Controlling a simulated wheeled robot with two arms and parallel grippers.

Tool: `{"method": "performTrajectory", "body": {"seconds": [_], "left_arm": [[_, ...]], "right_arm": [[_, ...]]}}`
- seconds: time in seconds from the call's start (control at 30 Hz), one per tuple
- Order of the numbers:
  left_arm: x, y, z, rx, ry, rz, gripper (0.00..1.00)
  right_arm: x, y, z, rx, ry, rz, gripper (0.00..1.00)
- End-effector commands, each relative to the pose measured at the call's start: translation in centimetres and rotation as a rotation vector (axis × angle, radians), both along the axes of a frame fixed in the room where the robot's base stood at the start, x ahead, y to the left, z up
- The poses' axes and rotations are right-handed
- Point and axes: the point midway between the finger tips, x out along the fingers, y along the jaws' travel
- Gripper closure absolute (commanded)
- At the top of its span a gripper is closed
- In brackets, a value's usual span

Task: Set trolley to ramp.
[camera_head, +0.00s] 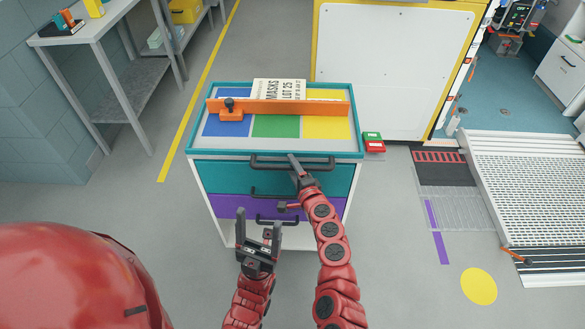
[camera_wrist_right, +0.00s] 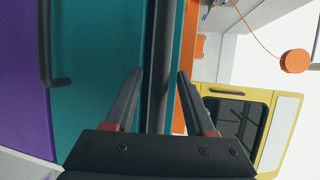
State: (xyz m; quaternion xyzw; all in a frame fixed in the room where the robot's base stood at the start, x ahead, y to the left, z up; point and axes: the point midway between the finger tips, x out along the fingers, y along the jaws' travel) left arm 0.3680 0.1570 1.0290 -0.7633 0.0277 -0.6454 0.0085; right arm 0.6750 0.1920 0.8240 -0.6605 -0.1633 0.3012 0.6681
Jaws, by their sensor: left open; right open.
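The trolley (camera_head: 280,180) stands upright in the middle of the head view, with teal and purple drawer fronts and dark bar handles. My right gripper (camera_head: 300,172) is at the top dark handle (camera_head: 270,166). In the right wrist view the open fingers (camera_wrist_right: 160,100) lie either side of this dark bar (camera_wrist_right: 160,50), with gaps visible. My left gripper (camera_head: 258,240) is open and empty, lower, in front of the bottom of the trolley. The grey ridged ramp (camera_head: 525,175) lies on the floor to the right, apart from the trolley.
An orange bar (camera_head: 315,107) and a MASKS box (camera_head: 280,89) are on the trolley's top. A yellow circle (camera_head: 478,286) and purple strip (camera_head: 437,232) mark the floor. A shelf bench (camera_head: 90,40) stands left.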

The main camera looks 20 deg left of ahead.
Motion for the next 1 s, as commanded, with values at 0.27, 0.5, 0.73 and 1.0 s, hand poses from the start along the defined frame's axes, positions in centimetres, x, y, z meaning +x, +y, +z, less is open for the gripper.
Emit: {"method": "performTrajectory", "body": {"seconds": [0.27,0.5,0.73,1.0], "left_arm": [[0.00,0.00,-0.02,0.000,0.000,0.000,0.28],[0.00,0.00,-0.03,0.000,0.000,0.000,0.28],[0.00,0.00,-0.03,0.000,0.000,0.000,0.28],[0.00,0.00,-0.03,0.000,0.000,0.000,0.28]], "right_arm": [[0.11,0.10,-0.08,0.000,0.001,0.000,0.45],[0.09,0.12,-0.08,0.000,0.001,0.000,0.80],[0.08,0.13,-0.09,-0.001,0.001,0.000,1.00],[0.07,0.13,-0.11,-0.001,0.002,0.000,1.00]]}}
